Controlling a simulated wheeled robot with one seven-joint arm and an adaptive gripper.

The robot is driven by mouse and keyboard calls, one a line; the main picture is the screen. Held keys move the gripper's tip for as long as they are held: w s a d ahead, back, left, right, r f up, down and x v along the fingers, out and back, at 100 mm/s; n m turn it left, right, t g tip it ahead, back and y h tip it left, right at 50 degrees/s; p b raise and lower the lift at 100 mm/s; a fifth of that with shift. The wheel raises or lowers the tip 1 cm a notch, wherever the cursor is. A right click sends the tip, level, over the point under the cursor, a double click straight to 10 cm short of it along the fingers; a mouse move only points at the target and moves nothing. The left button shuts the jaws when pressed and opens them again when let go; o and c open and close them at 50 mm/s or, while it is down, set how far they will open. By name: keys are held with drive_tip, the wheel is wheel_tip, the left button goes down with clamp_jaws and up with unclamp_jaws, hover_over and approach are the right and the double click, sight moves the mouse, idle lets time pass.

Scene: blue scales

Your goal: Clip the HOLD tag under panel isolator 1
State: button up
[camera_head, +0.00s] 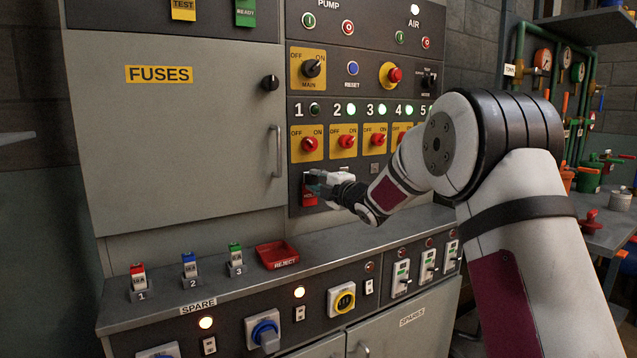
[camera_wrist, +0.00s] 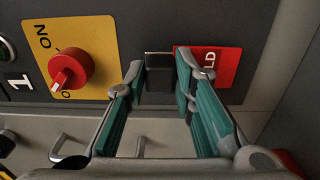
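The red HOLD tag (camera_head: 309,195) is upright against the dark panel, just below isolator 1 (camera_head: 310,145). In the wrist view the tag (camera_wrist: 222,67) lies to the right of a black block (camera_wrist: 159,80) at the panel face, and my right finger covers part of it. Isolator 1 (camera_wrist: 72,68) is a red knob on a yellow plate, its white mark turned toward the lower, OFF side. My gripper (camera_head: 316,182) is at the panel by the tag. Its teal fingers (camera_wrist: 160,75) stand apart on either side of the black block, with a gap visible at the left finger.
Lamp 1 (camera_head: 314,109) is dark, while lamp 2 (camera_head: 351,110) is lit. The ledge below holds a red REJECT tray (camera_head: 277,255) and three numbered fuses, such as the red one (camera_head: 138,276). The fuse cabinet handle (camera_head: 277,152) sticks out left of my gripper.

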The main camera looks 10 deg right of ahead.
drive_tip(key=o, duration=0.3)
drive_tip(key=shift+o, duration=0.2)
drive_tip(key=shift+s, duration=0.1)
drive_tip(key=v, duration=1.2)
